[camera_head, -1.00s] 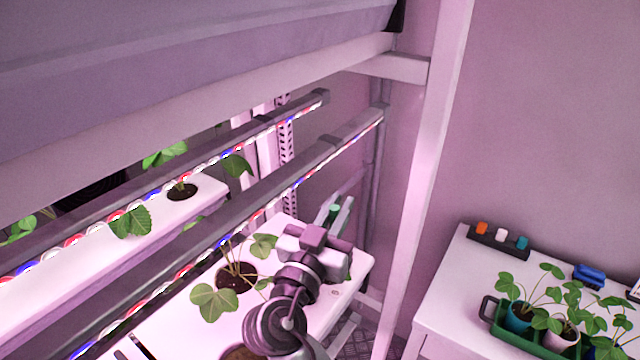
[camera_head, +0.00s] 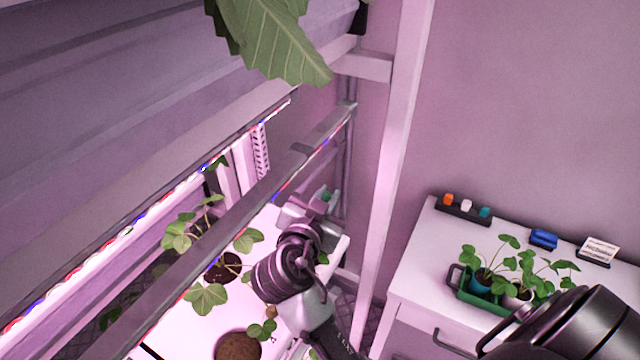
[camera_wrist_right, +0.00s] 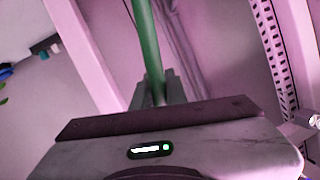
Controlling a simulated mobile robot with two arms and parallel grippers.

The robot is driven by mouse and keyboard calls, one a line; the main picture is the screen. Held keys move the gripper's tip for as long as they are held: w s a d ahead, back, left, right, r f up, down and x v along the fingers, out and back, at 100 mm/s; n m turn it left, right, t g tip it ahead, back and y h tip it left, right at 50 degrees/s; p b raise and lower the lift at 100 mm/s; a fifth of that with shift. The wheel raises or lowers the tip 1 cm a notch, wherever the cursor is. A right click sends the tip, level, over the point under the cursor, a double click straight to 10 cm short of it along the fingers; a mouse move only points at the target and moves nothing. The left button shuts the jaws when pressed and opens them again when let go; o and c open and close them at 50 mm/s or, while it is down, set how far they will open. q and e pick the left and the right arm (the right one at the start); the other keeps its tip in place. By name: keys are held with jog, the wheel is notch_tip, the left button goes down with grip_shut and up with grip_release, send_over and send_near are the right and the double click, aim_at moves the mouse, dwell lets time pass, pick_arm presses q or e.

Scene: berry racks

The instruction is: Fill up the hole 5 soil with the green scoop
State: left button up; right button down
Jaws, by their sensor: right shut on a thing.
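My right gripper (camera_head: 318,203) is over the far end of the white planter (camera_head: 332,248). It is shut on the green scoop (camera_head: 329,194), of which only a small green bit shows in the head view. In the right wrist view the scoop's green handle (camera_wrist_right: 148,45) stands between the fingers (camera_wrist_right: 155,92); its scoop end is not seen. A planter hole with brown soil (camera_head: 238,348) is at the bottom edge, and another hole (camera_head: 223,267) holds a leafy plant. I cannot tell which is hole 5. My left gripper is not in view.
A metal light bar (camera_head: 240,213) crosses above the planter, and a white rack post (camera_head: 398,150) stands to the right. A white cabinet (camera_head: 410,265) carries potted plants in a green tray (camera_head: 484,303). A large leaf (camera_head: 272,40) hangs close at the top.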

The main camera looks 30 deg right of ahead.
jog(key=shift+w+d+f+m+g+y+p, duration=0.1)
jog(key=shift+d+f+m+g+y+p, duration=0.6)
jog(key=shift+f+y, duration=0.9)
jog(key=shift+w+d+f+m+g+y+p, duration=0.1)
jog(key=shift+d+f+m+g+y+p, duration=0.35)
jog(key=shift+d+f+y, duration=1.1)
jog(key=shift+w+d+f+m+g+y+p, duration=0.1)
jog(key=shift+d+f+m+g+y+p, duration=0.15)
jog(key=shift+d+f+m+y+p, duration=0.75)
jog(key=shift+a+f+y+b, duration=0.4)
jog(key=shift+f+y+b, duration=0.05)
jog(key=shift+f, duration=0.4)
